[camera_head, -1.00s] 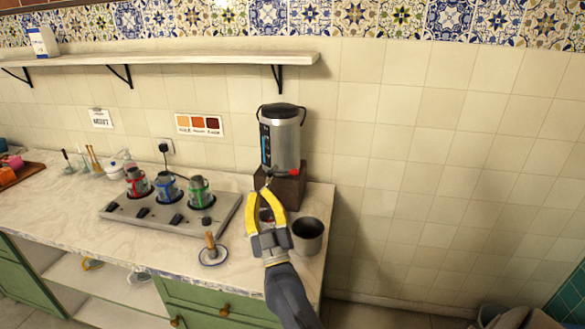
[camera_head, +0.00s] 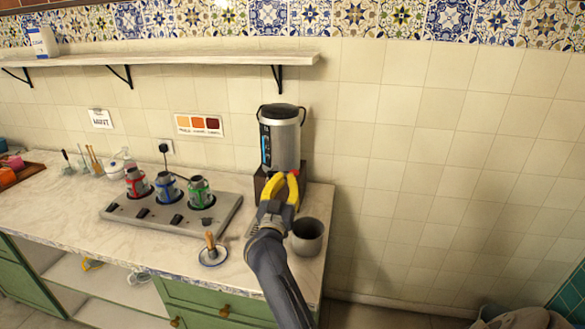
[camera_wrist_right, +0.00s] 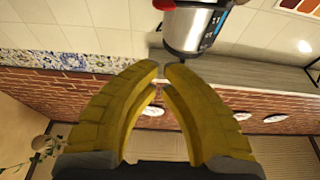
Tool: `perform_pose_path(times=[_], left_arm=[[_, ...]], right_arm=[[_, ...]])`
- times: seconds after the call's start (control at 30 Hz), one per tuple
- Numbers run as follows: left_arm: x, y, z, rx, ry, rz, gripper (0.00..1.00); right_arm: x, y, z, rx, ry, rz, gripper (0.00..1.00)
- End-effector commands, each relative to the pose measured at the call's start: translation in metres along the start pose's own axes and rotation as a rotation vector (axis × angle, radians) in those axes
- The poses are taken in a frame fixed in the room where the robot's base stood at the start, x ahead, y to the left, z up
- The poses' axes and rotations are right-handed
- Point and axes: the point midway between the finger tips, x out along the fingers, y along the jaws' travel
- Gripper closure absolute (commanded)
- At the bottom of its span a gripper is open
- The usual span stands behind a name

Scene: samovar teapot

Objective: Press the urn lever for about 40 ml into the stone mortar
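The silver urn (camera_head: 283,140) stands on a dark block (camera_head: 262,182) at the counter's right end. Its red lever is covered by my right gripper in the head view; a red piece, likely the lever (camera_wrist_right: 163,5), shows in the wrist view beside the urn (camera_wrist_right: 187,32). My right gripper (camera_head: 286,176) is in front of the urn's lower part. Its yellow fingertips (camera_wrist_right: 162,67) are together with only a thin gap, holding nothing. A dark grey cup-shaped vessel, likely the mortar (camera_head: 307,238), stands right of my arm. The spout is hidden. My left gripper is not in view.
A grey stand (camera_head: 228,210) with red, blue and green-banded pots (camera_head: 200,192) is left of the urn. A wooden-handled tool on a round base (camera_head: 212,252) sits near the front edge. A shelf (camera_head: 180,59) hangs above.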

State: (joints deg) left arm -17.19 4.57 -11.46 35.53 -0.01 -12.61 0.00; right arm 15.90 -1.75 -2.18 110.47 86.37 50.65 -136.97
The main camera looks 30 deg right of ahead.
Motion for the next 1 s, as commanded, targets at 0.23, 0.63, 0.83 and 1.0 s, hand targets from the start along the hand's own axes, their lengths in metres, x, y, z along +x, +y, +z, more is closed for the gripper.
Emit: perform_pose_path(times=[0.23,0.63,0.83,1.0], left_arm=[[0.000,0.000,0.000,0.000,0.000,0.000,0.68],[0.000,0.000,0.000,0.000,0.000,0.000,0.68],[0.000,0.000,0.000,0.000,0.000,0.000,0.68],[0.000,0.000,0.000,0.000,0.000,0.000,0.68]], right_arm=[[0.004,0.000,-0.001,0.000,0.002,0.000,1.00],[0.062,0.000,-0.002,-0.001,0.004,0.000,1.00],[0.096,0.000,-0.001,0.000,0.003,0.000,1.00],[0.094,0.000,0.018,-0.003,-0.002,-0.001,1.00]])
